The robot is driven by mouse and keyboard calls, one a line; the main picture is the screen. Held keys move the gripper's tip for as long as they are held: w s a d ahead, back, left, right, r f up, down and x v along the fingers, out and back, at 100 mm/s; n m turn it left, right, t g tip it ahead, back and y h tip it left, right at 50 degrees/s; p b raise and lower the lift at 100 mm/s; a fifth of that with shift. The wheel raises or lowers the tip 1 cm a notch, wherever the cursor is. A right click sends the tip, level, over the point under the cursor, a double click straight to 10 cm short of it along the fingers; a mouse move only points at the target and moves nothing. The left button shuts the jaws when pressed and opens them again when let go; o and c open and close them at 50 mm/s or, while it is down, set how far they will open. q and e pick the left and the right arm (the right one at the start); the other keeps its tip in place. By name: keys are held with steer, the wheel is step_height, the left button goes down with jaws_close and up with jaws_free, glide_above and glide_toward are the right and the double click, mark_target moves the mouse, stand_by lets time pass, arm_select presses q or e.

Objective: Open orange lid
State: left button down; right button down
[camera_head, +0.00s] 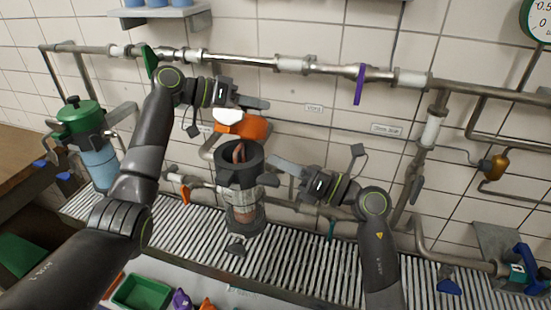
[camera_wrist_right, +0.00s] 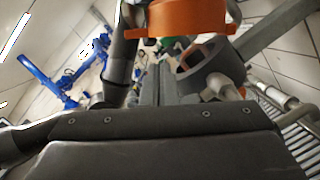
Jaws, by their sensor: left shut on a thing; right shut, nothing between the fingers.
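The orange lid (camera_head: 252,128) is up off the dark rim of the canister (camera_head: 243,202), above and behind its open mouth. A white piece shows at the lid's left. My left gripper (camera_head: 245,108) is shut on the orange lid. The canister is upright with a clear body, and pinkish-brown parts show inside its mouth. My right gripper (camera_head: 282,166) is shut and empty just right of the rim, pointing left; I cannot tell whether it touches. In the right wrist view the lid (camera_wrist_right: 188,17) hangs above the canister's dark ring (camera_wrist_right: 212,66).
A green-lidded canister (camera_head: 80,116) stands at the left. Pipes run along the tiled wall, with a purple valve handle (camera_head: 359,84) at upper right. A slatted grate (camera_head: 300,262) lies below. A green bin (camera_head: 141,291) is at the front.

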mark_target(240, 117)
arm_select(q)
steer(key=shift+r, duration=0.1)
arm_select(e)
steer(key=x, duration=0.8)
steer(key=shift+d+r, duration=0.1)
